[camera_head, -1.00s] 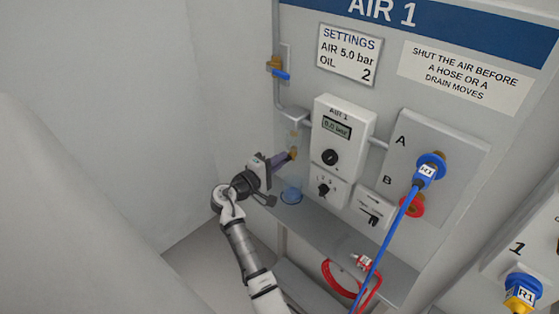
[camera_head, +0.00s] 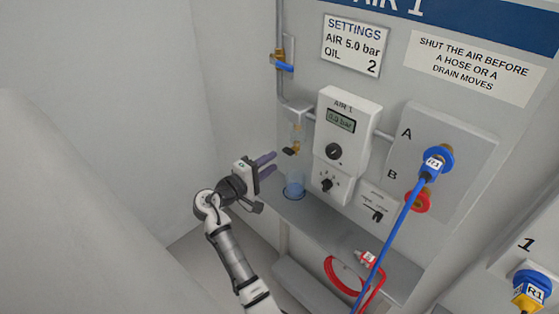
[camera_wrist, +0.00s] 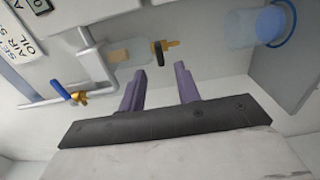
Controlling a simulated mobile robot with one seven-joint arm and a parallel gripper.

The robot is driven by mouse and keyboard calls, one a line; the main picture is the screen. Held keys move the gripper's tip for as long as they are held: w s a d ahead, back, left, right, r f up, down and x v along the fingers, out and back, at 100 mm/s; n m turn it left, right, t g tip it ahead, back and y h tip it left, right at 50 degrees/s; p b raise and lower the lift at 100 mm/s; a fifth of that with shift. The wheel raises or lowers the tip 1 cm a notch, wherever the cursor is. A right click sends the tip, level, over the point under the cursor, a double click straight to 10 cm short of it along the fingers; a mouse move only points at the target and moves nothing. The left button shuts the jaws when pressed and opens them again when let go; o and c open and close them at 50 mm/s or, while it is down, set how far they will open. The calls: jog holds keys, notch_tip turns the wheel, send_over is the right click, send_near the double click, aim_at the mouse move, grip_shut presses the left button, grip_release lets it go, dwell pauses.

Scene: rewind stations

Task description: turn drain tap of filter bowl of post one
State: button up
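The filter bowl (camera_head: 296,132) of post one, AIR 1, is a clear cup below the pipe, left of the gauge box. Its drain tap (camera_head: 291,151) is a brass stub with a small black handle at the bowl's bottom. In the wrist view the bowl (camera_wrist: 130,52) lies sideways, with the brass tap and black handle (camera_wrist: 158,54) to its right. My gripper (camera_head: 272,164) is open, its two purple fingers apart and empty, just left of and below the tap. In the wrist view the fingers (camera_wrist: 159,72) point toward the tap with a gap between; they appear clear of it.
A clear cup with bluish content (camera_head: 294,187) stands in a ring on the shelf under the tap. The blue-handled air valve (camera_head: 282,66) is on the pipe above. The gauge box (camera_head: 345,130) is to the right. A blue hose (camera_head: 400,225) hangs from port A.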

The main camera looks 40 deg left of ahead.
jog(key=s+b, duration=0.2)
jog(key=s, duration=0.6)
jog(key=shift+s+a, duration=0.15)
jog(key=shift+a, duration=0.15)
